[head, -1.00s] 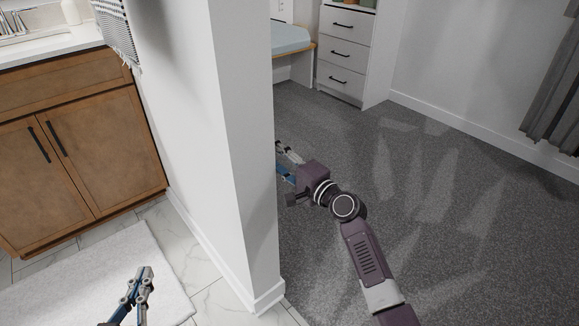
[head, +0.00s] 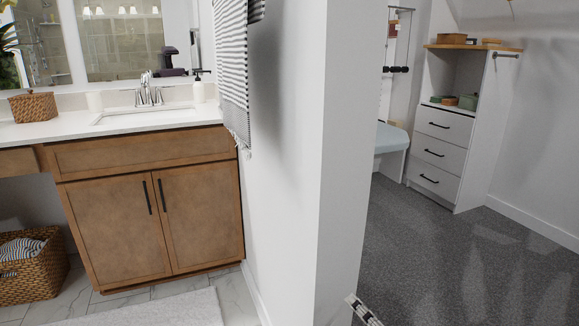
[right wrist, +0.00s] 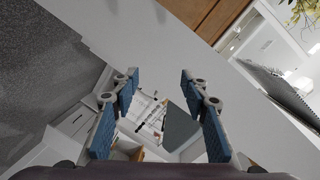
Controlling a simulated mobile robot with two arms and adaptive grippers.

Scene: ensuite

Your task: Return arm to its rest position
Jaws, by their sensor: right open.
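My right gripper (right wrist: 159,76) is open in the right wrist view, with its two blue-and-grey fingers apart and nothing between them. In the head view only a small part of the right gripper (head: 362,311) shows at the bottom edge, just right of the white wall end (head: 338,160). The rest of my right arm is out of that view. My left gripper is not in view.
A wooden vanity (head: 150,215) with a sink stands left of the wall. A striped towel (head: 233,70) hangs on the wall. A wicker basket (head: 35,275) is at lower left. Right of the wall, grey carpet (head: 440,265) lies clear before white drawers (head: 440,150).

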